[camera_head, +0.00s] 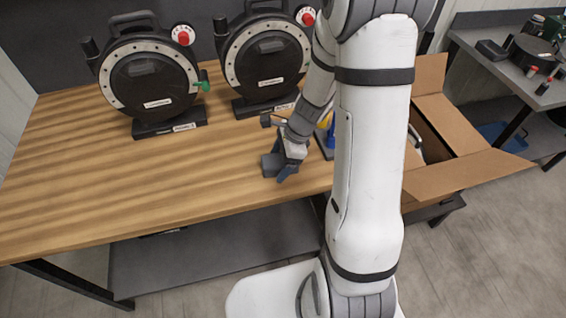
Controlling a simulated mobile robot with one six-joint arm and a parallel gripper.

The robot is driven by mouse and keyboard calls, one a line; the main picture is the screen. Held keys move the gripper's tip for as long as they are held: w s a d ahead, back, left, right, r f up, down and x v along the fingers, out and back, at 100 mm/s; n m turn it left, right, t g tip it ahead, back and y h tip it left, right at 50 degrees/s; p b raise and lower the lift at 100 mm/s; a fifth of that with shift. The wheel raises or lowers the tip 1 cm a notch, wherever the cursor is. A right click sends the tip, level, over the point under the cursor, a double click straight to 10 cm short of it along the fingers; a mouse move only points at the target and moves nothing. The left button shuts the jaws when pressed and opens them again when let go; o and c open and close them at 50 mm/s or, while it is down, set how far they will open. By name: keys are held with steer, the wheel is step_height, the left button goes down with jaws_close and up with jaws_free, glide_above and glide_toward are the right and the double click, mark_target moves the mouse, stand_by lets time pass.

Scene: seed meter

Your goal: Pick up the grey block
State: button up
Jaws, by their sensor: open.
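A small dark grey block (269,165) appears on the wooden table near its front edge. My gripper (283,172) is right beside it, on its right side in the picture, with the dark fingers pointing down. The jaws are open. The fingers partly overlap the block in the picture, and I cannot tell whether they touch it or straddle it. My white arm hides part of the table to the right.
Two round black seed meters (150,80) (268,62) stand at the back of the wooden table (90,185). A blue and yellow item (327,138) shows beside my arm. An open cardboard box (455,125) is at the right. The table's left side is clear.

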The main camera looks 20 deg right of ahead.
steer(key=shift+f, duration=0.2)
stand_by(0.3)
steer(key=c, duration=1)
